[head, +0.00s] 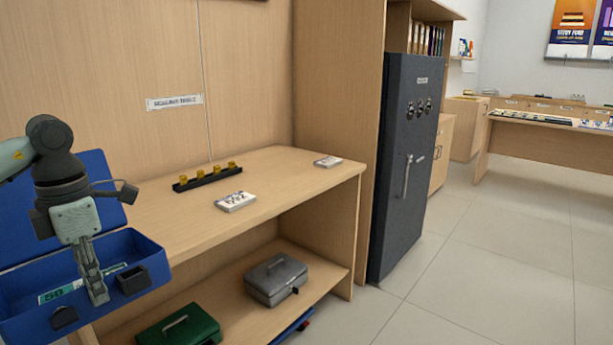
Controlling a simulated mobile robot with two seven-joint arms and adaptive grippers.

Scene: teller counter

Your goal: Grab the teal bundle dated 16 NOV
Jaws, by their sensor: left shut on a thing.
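An open blue cash box (152,262) stands at the lower left with its lid raised behind. A teal banknote bundle (60,292) marked 50 is inside it. No date can be read on it at this size. My left gripper (98,293) reaches down into the box, its fingers shut on the teal bundle and covering its middle. My right gripper is not in view.
The wooden counter (290,170) holds a black rack with several yellow pieces (208,177) and two white card stacks (236,201). A grey cash box (276,279) and a green one (180,328) are on the shelf below. A dark safe (405,160) stands right; the floor beyond is clear.

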